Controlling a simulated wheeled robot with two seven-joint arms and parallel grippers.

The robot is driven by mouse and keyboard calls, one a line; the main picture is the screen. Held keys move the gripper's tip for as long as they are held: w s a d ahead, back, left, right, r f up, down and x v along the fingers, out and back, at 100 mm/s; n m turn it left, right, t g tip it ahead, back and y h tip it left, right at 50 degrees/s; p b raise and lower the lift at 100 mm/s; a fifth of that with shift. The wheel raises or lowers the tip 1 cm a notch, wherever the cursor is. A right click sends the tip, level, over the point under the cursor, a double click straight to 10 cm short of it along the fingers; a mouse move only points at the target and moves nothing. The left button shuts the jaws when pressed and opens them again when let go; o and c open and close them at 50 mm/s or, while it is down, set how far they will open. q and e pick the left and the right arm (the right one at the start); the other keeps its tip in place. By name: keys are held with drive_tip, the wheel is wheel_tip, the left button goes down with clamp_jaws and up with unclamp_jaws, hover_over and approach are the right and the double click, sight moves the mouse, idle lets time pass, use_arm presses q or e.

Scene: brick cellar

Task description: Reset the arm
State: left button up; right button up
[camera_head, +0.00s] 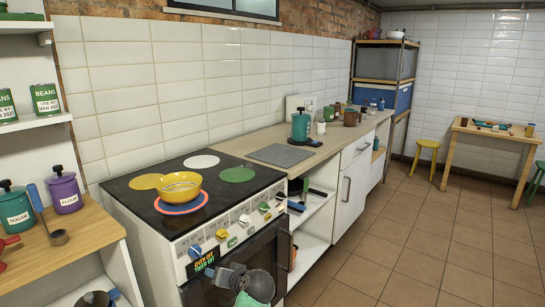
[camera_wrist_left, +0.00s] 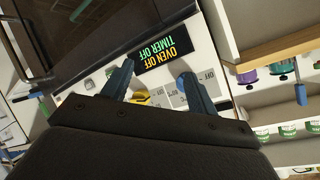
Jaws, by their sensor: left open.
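My left gripper (camera_head: 226,276) is in the bottom middle of the head view, in front of the oven. In the left wrist view its two blue-grey fingers (camera_wrist_left: 158,85) are spread apart with nothing held between them. The stove's front panel shows just beyond the fingertips, with the oven display (camera_wrist_left: 168,48) in green and yellow letters. The view is turned upside down. I cannot tell whether a finger touches the panel. The same display (camera_head: 202,261) shows left of the gripper in the head view. My right gripper is in neither view.
The stove (camera_head: 133,202) carries a yellow bowl (camera_head: 179,186) on a front burner, with knobs (camera_head: 222,234) along its front. A wooden counter (camera_head: 95,229) with jars is at left. A countertop (camera_head: 270,136) runs back right. The tiled floor (camera_head: 420,235) is clear at right.

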use_arm(q)
drive_tip(key=s+f+m+g+h+p, duration=0.1)
drive_tip(key=s+f+g+h+p, duration=0.1)
drive_tip(key=s, duration=1.2)
drive_tip(key=s+d+f+m+g+h+p, duration=0.1)
drive_tip(key=s+f+h, duration=0.4)
drive_tip(key=s, duration=1)
drive_tip(key=s+f+m+g+h+p, duration=0.1)
drive_tip(key=s+f+g+h+p, duration=0.2)
drive_tip(key=s, duration=1.2)
drive_tip(key=shift+d+f+g+p, duration=0.25)
drive_tip(key=shift+f+g+p, duration=0.3)
drive_tip(key=shift+p, duration=0.6)
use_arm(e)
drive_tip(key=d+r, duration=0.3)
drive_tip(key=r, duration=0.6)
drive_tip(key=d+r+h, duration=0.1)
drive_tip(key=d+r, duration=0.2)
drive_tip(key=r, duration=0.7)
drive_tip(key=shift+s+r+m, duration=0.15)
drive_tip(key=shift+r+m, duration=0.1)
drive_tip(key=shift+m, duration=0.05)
